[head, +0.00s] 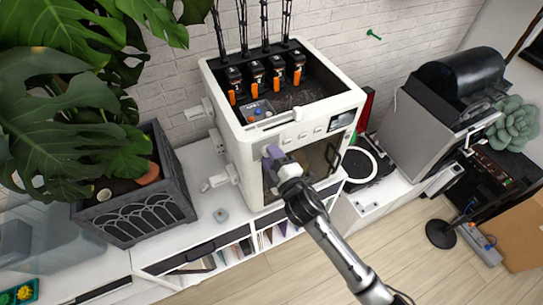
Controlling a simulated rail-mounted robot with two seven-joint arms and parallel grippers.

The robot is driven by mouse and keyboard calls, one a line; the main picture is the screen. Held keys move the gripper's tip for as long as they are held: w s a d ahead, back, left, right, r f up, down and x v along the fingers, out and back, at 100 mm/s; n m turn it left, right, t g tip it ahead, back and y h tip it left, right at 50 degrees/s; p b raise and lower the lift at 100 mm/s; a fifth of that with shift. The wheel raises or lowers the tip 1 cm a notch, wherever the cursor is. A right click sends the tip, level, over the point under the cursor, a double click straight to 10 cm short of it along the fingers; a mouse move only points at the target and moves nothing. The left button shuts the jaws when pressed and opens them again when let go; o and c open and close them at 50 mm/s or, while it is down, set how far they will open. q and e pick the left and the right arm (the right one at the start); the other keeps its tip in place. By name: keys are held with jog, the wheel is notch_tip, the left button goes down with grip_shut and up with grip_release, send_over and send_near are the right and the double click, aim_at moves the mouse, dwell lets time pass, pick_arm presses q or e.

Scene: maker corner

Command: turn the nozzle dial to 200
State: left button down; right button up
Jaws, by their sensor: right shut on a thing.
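A white 3D printer (226,125) stands on the white cabinet, with an open top. Its front panel carries a row of small controls (302,135) and a small screen (342,121). My right gripper (272,154) is at the left part of this front panel, its fingers closed against it. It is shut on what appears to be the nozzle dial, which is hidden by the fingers. The dial's marks and setting cannot be read from here. My left gripper is not in view.
A large leafy plant in a dark planter (140,222) stands to the left. A turntable (368,165) and a grey box-shaped machine (415,128) stand to the right. The cabinet top (215,205) has free room left of the printer.

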jog(key=shift+m, duration=1.7)
jog(key=o, duration=0.9)
jog(key=shift+b+v, duration=1.3)
jog(key=shift+v, duration=5.6)
jog(key=shift+s+a, duration=0.1)
jog(key=shift+a, duration=0.1)
